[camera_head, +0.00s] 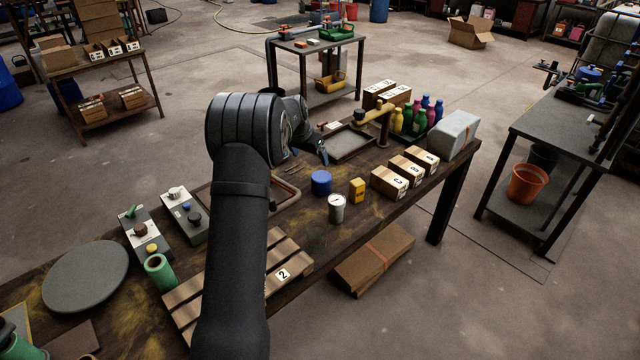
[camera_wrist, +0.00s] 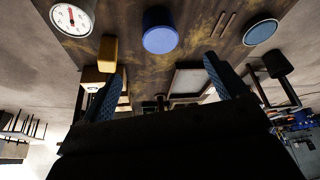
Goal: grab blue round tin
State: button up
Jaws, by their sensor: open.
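In the wrist view the blue tin (camera_wrist: 160,32) shows near the top centre, beyond the fingertips. My gripper (camera_head: 321,157) is just behind the tin in the head view, partly hidden by my own arm. In the wrist view my gripper (camera_wrist: 161,76) has its two blue-patterned fingers spread wide, with nothing between them. The tin is apart from both fingers.
The yellow box (camera_wrist: 107,53) and a round dial (camera_wrist: 72,18) lie left of the tin in the wrist view. Numbered or lettered blocks (camera_head: 389,182), several bottles (camera_head: 408,118) and a grey tray (camera_head: 350,143) stand farther along the bench. A slatted pallet (camera_head: 285,255) lies in front.

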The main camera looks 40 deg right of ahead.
aim_at(319, 178)
jog(key=x, duration=1)
jog(key=shift+d+f, duration=0.1)
jog(key=shift+f, duration=0.3)
jog(key=shift+d+x, duration=0.2)
jog(key=shift+x, duration=2.95)
jog(key=shift+w+r, duration=0.1)
jog(key=shift+r, duration=0.1)
jog(key=c, duration=1.2)
